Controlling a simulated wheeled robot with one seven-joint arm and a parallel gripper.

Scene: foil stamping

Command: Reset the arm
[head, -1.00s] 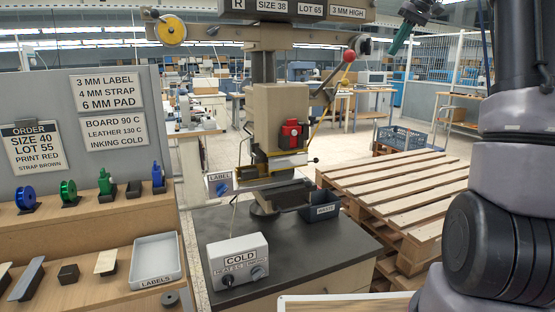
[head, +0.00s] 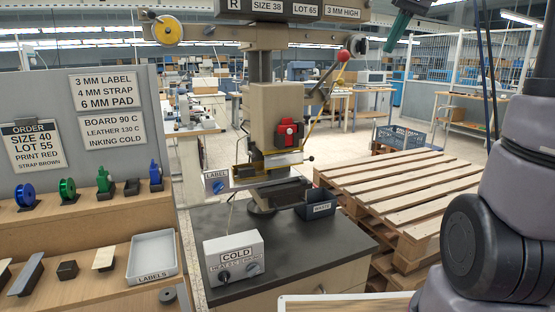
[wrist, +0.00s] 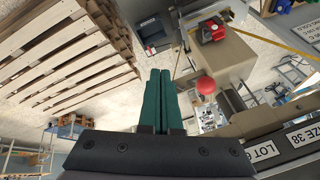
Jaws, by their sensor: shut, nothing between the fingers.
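My gripper shows at the top right of the head view as green fingers (head: 396,30), held high and to the right of the press. In the wrist view its two green fingers (wrist: 161,78) lie side by side, shut, with nothing visible between them. The press (head: 272,110) stands on a dark bench top, with a red part on its front. Its lever ends in a red ball (head: 343,56), left of my gripper in the head view. The ball also shows in the wrist view (wrist: 206,86), right of the fingers and apart from them.
Wooden pallets (head: 400,190) are stacked on the right. Shelves on the left hold spools, small blocks and a LABELS tray (head: 152,258). Open floor lies behind the press.

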